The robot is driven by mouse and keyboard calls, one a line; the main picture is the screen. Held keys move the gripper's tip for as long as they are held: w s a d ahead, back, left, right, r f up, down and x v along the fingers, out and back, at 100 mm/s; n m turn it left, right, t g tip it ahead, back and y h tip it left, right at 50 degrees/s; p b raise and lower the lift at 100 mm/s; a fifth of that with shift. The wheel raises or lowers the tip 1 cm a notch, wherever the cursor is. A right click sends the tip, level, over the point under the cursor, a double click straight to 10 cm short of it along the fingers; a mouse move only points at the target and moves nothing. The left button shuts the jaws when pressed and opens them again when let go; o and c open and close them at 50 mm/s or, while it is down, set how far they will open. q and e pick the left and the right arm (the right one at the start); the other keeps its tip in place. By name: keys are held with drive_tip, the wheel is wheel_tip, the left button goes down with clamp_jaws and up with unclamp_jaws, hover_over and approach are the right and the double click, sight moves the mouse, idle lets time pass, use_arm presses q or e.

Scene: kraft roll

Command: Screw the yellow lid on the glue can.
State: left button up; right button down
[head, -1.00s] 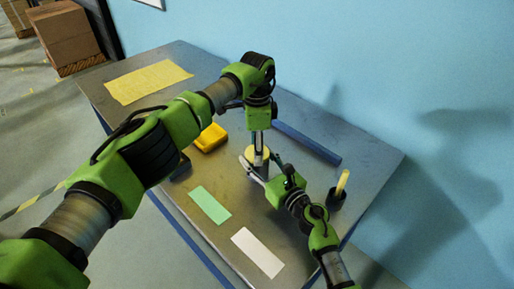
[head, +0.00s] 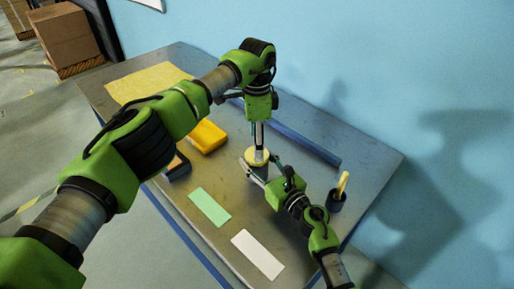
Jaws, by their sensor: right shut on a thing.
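The glue can (head: 257,168) stands upright near the middle of the table, small and partly covered by my grippers. A yellow disc, which looks like the lid (head: 254,155), is at its top; I cannot tell how tightly it sits. My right gripper (head: 257,174) reaches in from the lower right and is shut on the can's side. My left gripper (head: 259,146) points straight down from above, with its fingertips at or just over the lid. Whether its fingers touch the lid, and whether they are open or shut, is too small to tell.
A yellow bin (head: 208,137) and a dark blue box (head: 178,166) are left of the can. Green (head: 210,207) and white (head: 257,254) sheets lie in front. A dark cup (head: 336,203) with a yellow stick stands right. A blue bar (head: 312,145) lies behind.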

use_arm(q)
drive_tip(key=shift+r, duration=0.5)
drive_tip(key=o, duration=0.5)
drive_tip(key=shift+o, duration=0.2)
wheel_tip(320, 180, up, 12)
use_arm(e)
drive_tip(key=c, duration=1)
unclamp_jaws()
drive_tip(key=shift+o, duration=0.2)
